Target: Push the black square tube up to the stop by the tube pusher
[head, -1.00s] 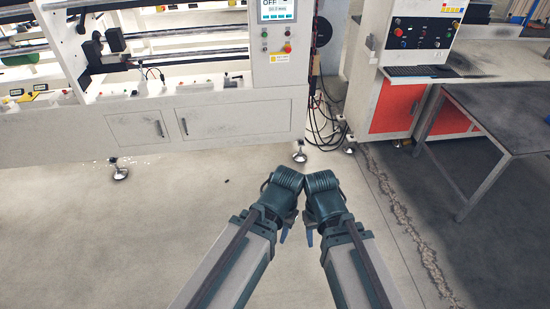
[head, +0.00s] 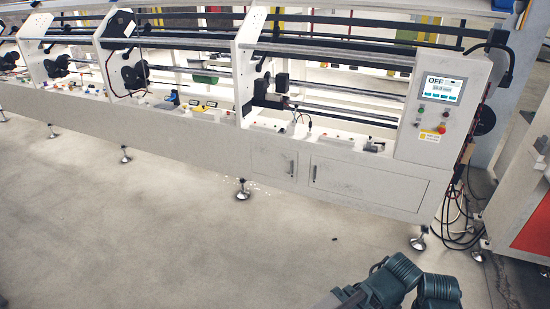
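A long white machine (head: 240,160) with several open bays runs across the head view. Dark bars (head: 330,62) lie lengthwise along the upper part of its right bay, with thinner rods below them. I cannot tell which dark bar is the black square tube. Dark blocks (head: 282,83) sit at the left end of the right bay; I cannot tell whether one is the tube pusher, and I cannot make out the stop. Neither gripper's fingers show.
A control panel (head: 440,105) with a screen reading OFF stands at the machine's right end. Black cables (head: 458,205) hang below it. A red and white cabinet (head: 530,215) stands at the right edge.

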